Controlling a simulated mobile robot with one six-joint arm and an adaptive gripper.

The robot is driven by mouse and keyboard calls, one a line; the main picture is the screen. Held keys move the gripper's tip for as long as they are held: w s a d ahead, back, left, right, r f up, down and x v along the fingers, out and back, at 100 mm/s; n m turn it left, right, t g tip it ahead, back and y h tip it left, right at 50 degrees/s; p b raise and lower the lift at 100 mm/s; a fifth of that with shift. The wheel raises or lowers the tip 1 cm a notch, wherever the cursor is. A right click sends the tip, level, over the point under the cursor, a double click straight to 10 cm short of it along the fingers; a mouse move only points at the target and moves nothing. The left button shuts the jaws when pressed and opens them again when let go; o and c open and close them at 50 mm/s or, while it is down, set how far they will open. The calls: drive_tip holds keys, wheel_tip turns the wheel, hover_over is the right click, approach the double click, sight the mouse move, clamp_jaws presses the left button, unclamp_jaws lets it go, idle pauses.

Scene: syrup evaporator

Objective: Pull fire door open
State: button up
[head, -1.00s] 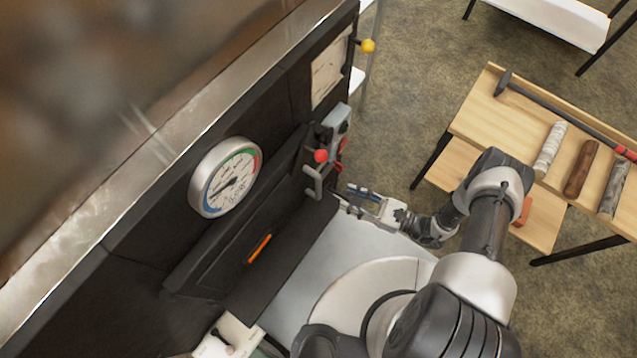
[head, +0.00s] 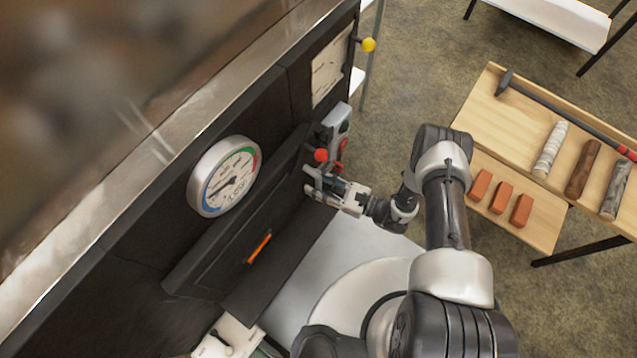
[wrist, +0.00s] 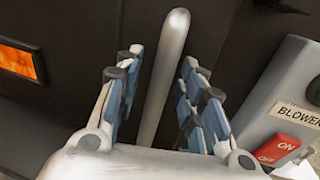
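The fire door (head: 220,262) is a dark panel on the front of the evaporator, with a narrow glowing orange slot that also shows in the wrist view (wrist: 18,62). It looks shut. Its grey bar handle (wrist: 166,75) stands at the door's right side. My gripper (head: 318,185) is at the handle in the head view and partly hides it. In the wrist view my gripper (wrist: 163,95) is open, with the bar between its two blue-padded fingers. A gap shows on each side of the bar, so neither finger seems to touch it.
A grey blower switch box (wrist: 285,110) with a red switch sits close to the right of my gripper. A round gauge (head: 225,177) is above the door. A wooden bench (head: 500,130) with logs and bricks stands right. Floor between is clear.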

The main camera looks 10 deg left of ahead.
clamp_jaws()
idle(0.6)
